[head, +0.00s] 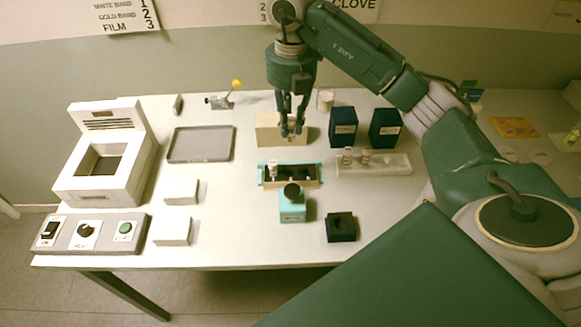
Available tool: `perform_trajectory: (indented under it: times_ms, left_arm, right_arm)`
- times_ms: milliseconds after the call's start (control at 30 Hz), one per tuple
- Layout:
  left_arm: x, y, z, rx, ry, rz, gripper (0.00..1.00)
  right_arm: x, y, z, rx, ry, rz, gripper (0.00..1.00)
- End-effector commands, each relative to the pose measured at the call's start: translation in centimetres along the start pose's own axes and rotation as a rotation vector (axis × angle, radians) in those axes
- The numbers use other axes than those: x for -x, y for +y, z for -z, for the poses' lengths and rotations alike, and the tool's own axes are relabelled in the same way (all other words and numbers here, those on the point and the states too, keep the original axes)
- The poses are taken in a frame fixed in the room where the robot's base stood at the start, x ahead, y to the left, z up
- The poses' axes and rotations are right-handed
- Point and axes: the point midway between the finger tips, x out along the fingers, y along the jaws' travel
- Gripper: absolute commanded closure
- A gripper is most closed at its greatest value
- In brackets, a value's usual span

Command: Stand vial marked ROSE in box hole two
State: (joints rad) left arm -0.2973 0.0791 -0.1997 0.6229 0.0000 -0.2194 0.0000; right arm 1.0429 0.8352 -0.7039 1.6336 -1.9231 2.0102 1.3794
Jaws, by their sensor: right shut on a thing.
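My right gripper (291,130) comes down from the top centre, in front of a beige block. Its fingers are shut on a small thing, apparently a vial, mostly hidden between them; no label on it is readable. Below it is the box with holes (306,183), a beige and dark box with a teal strip behind. A white-capped vial (273,169) stands upright at its left end. The other holes are hard to make out. Two more vials (347,156) (365,157) stand in a pale tray (396,164) to the right. My left gripper is not in view.
Two dark boxes (343,128) (385,128) stand behind the tray. A dark block (340,229) is at front right. A grey tray (201,144) and white blocks (180,192) (173,231) lie left.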

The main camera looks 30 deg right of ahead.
Motion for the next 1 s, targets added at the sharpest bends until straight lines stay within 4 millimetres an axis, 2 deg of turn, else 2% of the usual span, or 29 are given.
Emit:
perform_trajectory:
  times_ms: [33,100,400,567,833,1000]
  left_arm:
    - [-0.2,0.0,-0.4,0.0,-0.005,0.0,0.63]
    - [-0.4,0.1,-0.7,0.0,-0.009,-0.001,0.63]
    - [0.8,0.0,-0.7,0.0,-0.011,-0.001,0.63]
    - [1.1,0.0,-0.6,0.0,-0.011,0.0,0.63]
    - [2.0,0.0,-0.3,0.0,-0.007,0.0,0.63]
    - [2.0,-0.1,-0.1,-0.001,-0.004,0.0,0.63]
  right_arm:
    - [-1.6,-0.1,0.3,0.002,0.008,0.003,0.98]
    - [-3.4,0.0,0.3,0.003,0.008,0.001,0.98]
    - [-9.6,-0.2,0.1,0.003,0.002,0.002,0.98]
    - [-11.0,-0.1,0.1,0.003,0.001,0.0,0.98]
    - [-14.7,-0.2,0.1,0.002,0.002,0.001,0.98]
    - [-15.3,-0.2,0.1,0.004,-0.001,-0.002,0.98]
